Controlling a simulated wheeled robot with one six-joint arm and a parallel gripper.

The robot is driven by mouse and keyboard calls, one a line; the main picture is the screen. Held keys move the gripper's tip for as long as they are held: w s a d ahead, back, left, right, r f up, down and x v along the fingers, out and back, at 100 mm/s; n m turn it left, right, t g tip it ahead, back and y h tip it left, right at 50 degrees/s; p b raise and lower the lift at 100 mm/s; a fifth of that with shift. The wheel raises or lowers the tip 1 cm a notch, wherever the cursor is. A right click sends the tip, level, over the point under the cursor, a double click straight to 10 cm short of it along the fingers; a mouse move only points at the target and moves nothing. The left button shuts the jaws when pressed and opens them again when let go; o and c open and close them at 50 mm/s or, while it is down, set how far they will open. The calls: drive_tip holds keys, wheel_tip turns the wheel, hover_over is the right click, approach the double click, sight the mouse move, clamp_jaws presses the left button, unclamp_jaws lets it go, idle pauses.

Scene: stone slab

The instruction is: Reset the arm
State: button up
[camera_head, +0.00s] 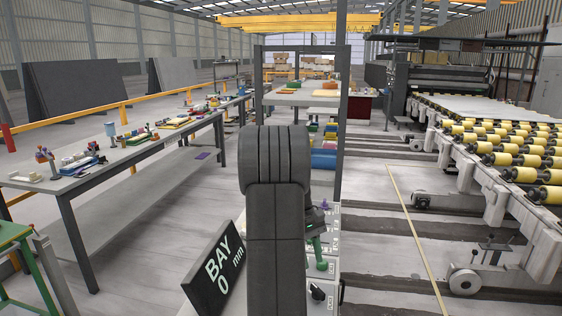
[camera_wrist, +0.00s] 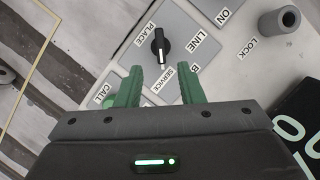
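My arm (camera_head: 275,210) rises in the middle of the head view and hides much of what is behind it. In the wrist view my gripper (camera_wrist: 160,72) has its two green fingers apart and nothing between their tips. Just beyond the tips is a black rotary knob (camera_wrist: 159,45) with a white pointer mark, on a pale control panel (camera_wrist: 130,50). I cannot tell whether a finger touches the panel. Panel labels include PLACE, LINE, SERVICE, ON, LOCK and CALL.
A black BAY 0 mm sign (camera_head: 216,270) stands left of the panel. A grey cylinder (camera_wrist: 290,18) sticks up by LOCK. A long cluttered bench (camera_head: 110,158) is left, a conveyor with yellow rollers (camera_head: 500,150) right. A shelf rack (camera_head: 300,97) stands behind. Floor right of the panel is open.

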sight(317, 289)
drive_tip(key=x, duration=0.8)
drive_tip(key=shift+s+f+p, duration=0.2)
drive_tip(key=shift+f+p, duration=0.1)
drive_tip(key=shift+p, duration=0.1)
drive_tip(key=shift+w+f+n+b, duration=0.15)
drive_tip(key=shift+n+b, duration=0.15)
drive_tip(key=shift+n, duration=0.2)
drive_tip(key=shift+s+a+n+t+h+b, duration=0.15)
drive_tip(key=shift+n+t+h, duration=0.1)
drive_tip(key=shift+n, duration=0.35)
drive_tip(key=shift+s+n+t+h+b, duration=0.15)
drive_tip(key=shift+n+h, duration=0.1)
drive_tip(key=shift+n, duration=0.35)
drive_tip(key=shift+w+n+t+b, duration=0.1)
drive_tip(key=shift+n+t+b, duration=0.3)
drive_tip(key=shift+n, duration=0.7)
drive_tip(key=shift+n+t+h+b, duration=0.4)
drive_tip(key=shift+n, duration=1.1)
drive_tip(key=shift+r, duration=0.25)
